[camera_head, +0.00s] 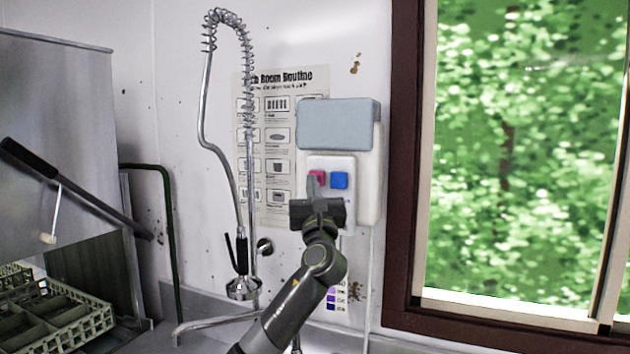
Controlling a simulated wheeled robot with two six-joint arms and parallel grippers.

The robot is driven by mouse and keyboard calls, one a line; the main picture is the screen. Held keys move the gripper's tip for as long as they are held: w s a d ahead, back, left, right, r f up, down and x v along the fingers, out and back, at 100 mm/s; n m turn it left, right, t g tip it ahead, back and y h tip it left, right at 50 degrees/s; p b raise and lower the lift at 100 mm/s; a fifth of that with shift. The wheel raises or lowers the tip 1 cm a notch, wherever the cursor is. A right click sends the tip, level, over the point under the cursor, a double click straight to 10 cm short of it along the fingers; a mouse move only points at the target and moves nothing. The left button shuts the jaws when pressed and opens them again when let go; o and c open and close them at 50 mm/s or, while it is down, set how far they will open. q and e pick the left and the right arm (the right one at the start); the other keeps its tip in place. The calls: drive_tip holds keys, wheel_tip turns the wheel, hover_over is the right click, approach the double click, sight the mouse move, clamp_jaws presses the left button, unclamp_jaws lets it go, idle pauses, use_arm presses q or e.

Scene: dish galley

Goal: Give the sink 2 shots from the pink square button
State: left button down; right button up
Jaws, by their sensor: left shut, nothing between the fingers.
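The pink square button (321,176) is on the white front plate of the dispenser (369,190) on the wall. My left gripper (313,182) is shut and empty, pointing up at the dispenser. Its fingertips overlap the left part of the pink button in the picture. I cannot tell whether they touch it. Part of the sink (205,300) shows below at the wall, mostly hidden by the picture edge and my left arm. My right gripper is not in view.
A spring-hose sprayer (240,288) hangs left of the dispenser, with a faucet (215,322) below. A poster (262,150) is behind it. A dish machine with a lever (75,188) and racks (55,325) is at left. A framed window (530,150) is at right.

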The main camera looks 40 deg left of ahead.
use_arm(q)
drive_tip(key=shift+w+a, duration=0.15)
drive_tip(key=shift+w, duration=0.35)
idle(0.4)
drive_tip(key=shift+s, duration=0.15)
drive_tip(key=shift+s+d+f+p, duration=0.1)
drive_tip(key=shift+s+d+p, duration=0.15)
drive_tip(key=shift+s, duration=0.2)
drive_tip(key=shift+s+d+p, duration=0.1)
drive_tip(key=shift+s+p, duration=0.1)
drive_tip(key=shift+s, duration=0.25)
drive_tip(key=s, duration=0.1)
drive_tip(key=s+d+p, duration=0.1)
drive_tip(key=s, duration=0.1)
drive_tip(key=s+p, duration=0.1)
drive_tip(key=shift+s+d, duration=0.25)
drive_tip(key=shift+s, duration=0.15)
idle(0.8)
